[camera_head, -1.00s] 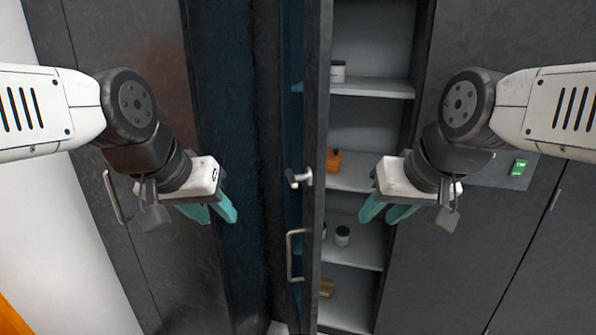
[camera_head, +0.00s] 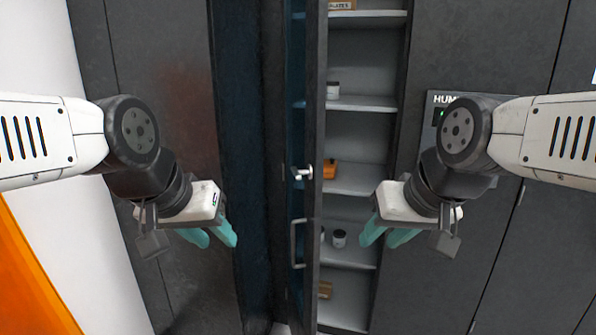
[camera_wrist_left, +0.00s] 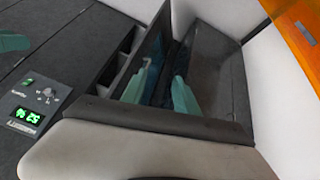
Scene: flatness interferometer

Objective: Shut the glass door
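The glass door (camera_head: 315,120) stands open, swung out towards me and seen nearly edge-on in the head view. Its dark frame carries a bar handle (camera_head: 297,243) and a small light latch knob (camera_head: 303,172). The shelved cabinet (camera_head: 362,150) behind it is exposed on the right. My left gripper (camera_head: 213,238) is open and empty, left of the door and apart from it. Its two teal fingers show spread in the left wrist view (camera_wrist_left: 160,92). My right gripper (camera_head: 386,237) is open and empty, in front of the cabinet, right of the door.
The shelves hold an orange item (camera_head: 330,169), a small jar (camera_head: 339,238) and other small containers. Dark cabinet fronts flank the opening. A panel with a green display (camera_wrist_left: 27,115) is on the right-hand front. An orange surface (camera_head: 30,275) is at lower left.

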